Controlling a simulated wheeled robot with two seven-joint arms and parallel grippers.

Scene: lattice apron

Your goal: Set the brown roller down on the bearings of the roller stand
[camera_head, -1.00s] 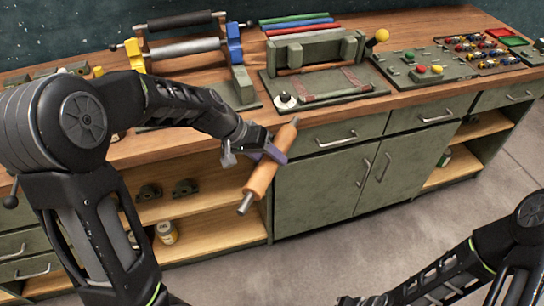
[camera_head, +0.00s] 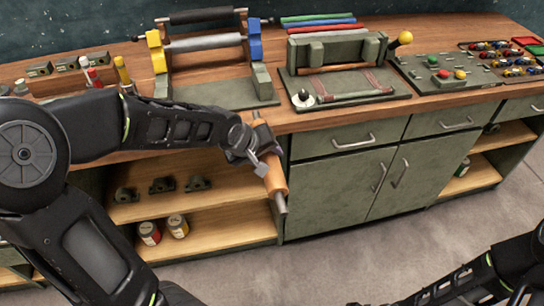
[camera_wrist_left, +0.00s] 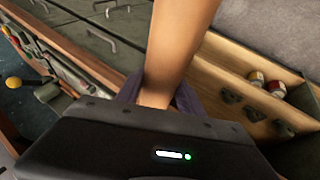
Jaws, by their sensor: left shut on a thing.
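The brown roller (camera_head: 276,180) is an orange-brown cylinder with metal shaft ends. My left gripper (camera_head: 260,150) is shut on it and holds it in front of the bench edge, tilted, its lower end toward me. In the left wrist view the roller (camera_wrist_left: 178,45) rises from between the fingers. The roller stand (camera_head: 190,92) is on the bench behind and left of the gripper. It has a yellow bearing block (camera_head: 156,52) at left and a blue one (camera_head: 255,40) at right. A black roller and a silver roller span it. My right gripper is out of view.
A green press-like fixture (camera_head: 340,50) with a yellow-knobbed lever stands right of the stand. A button panel (camera_head: 440,75) is farther right. Small bottles (camera_head: 90,75) stand at left. Open shelves below hold dark blocks (camera_head: 160,185) and two jars (camera_head: 150,233).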

